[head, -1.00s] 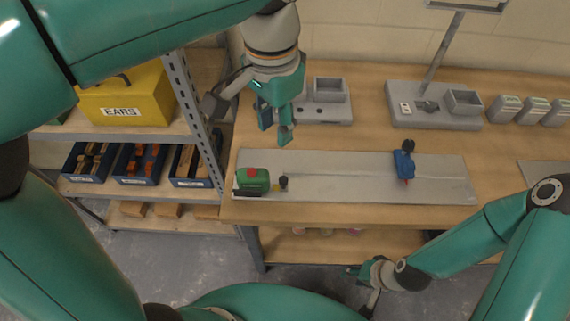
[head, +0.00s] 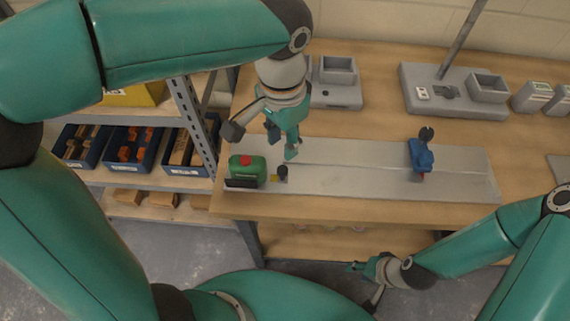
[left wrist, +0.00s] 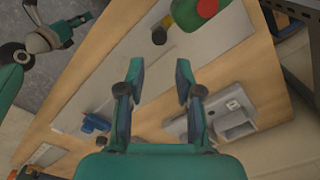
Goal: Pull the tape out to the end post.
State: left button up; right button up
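The green tape measure (head: 252,178) with a red button sits at the left end of a long grey board (head: 340,177). A small yellow tab (head: 279,178) and a dark knob (head: 283,171) are at its right side. A blue post piece (head: 421,158) with a dark knob stands towards the board's right end. My left gripper (head: 282,146) is open and empty above the board, behind the tab. In the left wrist view its fingers (left wrist: 160,75) are apart, with the yellow tab (left wrist: 159,37) beyond them. My right gripper (head: 362,282) looks open and empty in front of the bench.
Grey fixtures (head: 335,82) and a stand (head: 455,90) are at the back of the bench. A shelf with blue bins (head: 130,148) is at the left. The board's middle is clear.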

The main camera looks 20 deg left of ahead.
aim_at(284, 168)
pick_arm(q)
notch_tip(284, 168, down, 9)
dwell(0.3)
grip_shut()
jog(key=shift+d, duration=0.1)
